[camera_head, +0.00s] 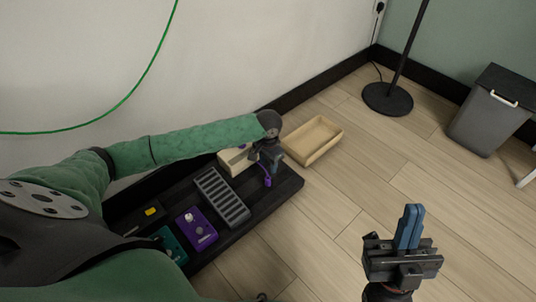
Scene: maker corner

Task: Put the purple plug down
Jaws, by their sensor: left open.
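The purple plug (267,182) shows just below my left gripper (270,166), near the right end of the black board (286,186). My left gripper is open, with its fingers pointing down right at the plug. The gripper hides the plug's upper part, and I cannot tell whether a finger touches it. My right gripper (409,228) is over the floor at the lower right. Its blue fingers are together, with nothing visible between them.
The board carries a grey ribbed block (221,197), a purple pedal (196,229), a teal pedal (170,245) and a light wooden box (229,165) beside my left gripper. An open wooden tray (313,141) lies beyond. A lamp base (387,99) and grey bin (482,122) stand farther right.

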